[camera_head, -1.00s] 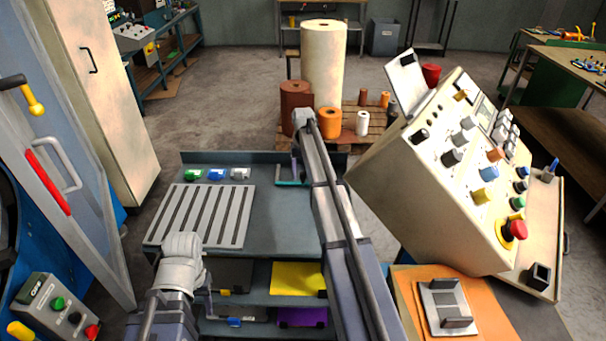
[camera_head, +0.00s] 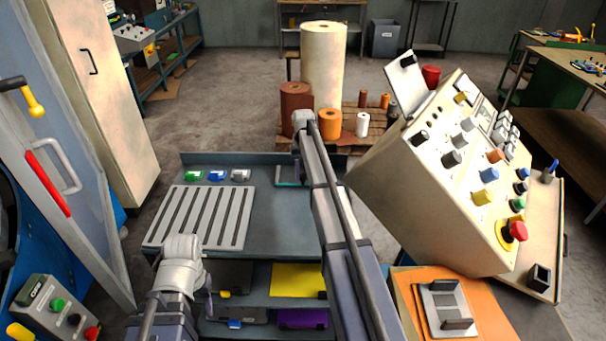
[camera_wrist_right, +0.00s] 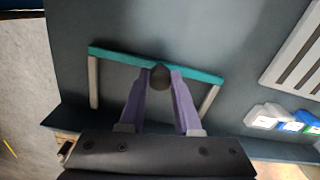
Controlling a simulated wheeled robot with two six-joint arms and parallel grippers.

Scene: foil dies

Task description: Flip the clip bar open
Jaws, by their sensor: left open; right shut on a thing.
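The clip bar (camera_wrist_right: 115,54) is a teal bar on two grey arms at the back right of the blue-grey table (camera_head: 270,228). In the head view only part of the teal bar (camera_head: 286,184) shows beside my right arm. My right gripper (camera_wrist_right: 160,80) has its purple fingers shut on a dark round knob (camera_wrist_right: 159,78) at the middle of the bar. The bar lies low, close over the table top in the wrist view. My left gripper (camera_head: 207,298) hangs at the table's front edge, away from the bar, open and partly hidden by its wrist.
A slotted grey plate (camera_head: 198,217) lies on the left of the table. Green, blue and white small blocks (camera_head: 217,175) stand behind it. A tilted control console (camera_head: 450,170) stands to the right of my right arm. Shelves with coloured sheets (camera_head: 297,279) are under the table top.

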